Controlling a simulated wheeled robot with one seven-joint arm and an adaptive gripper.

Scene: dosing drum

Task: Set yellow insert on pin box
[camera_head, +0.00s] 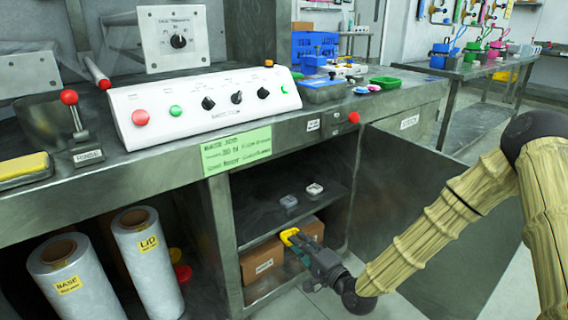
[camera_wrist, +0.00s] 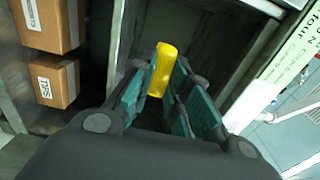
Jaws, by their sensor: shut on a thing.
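My gripper (camera_head: 296,243) is shut on the yellow insert (camera_head: 288,236), in front of the open cabinet bay. In the wrist view the yellow insert (camera_wrist: 164,66) stands out between the teal fingertips (camera_wrist: 160,78). A brown cardboard box (camera_head: 262,262) with a label sits on the bay's lower level, left of the gripper. A second box (camera_head: 312,228) is behind the gripper and partly hidden. Two boxes show in the wrist view, one upper (camera_wrist: 46,22) and one lower (camera_wrist: 57,82), apart from the insert. I cannot tell which is the pin box.
A middle shelf (camera_head: 262,218) above the boxes holds a grey piece (camera_head: 289,201) and a white piece (camera_head: 314,189), with bare room around them. An open cabinet door (camera_head: 440,210) stands right of the bay. White rolls (camera_head: 147,262) stand in the left bay.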

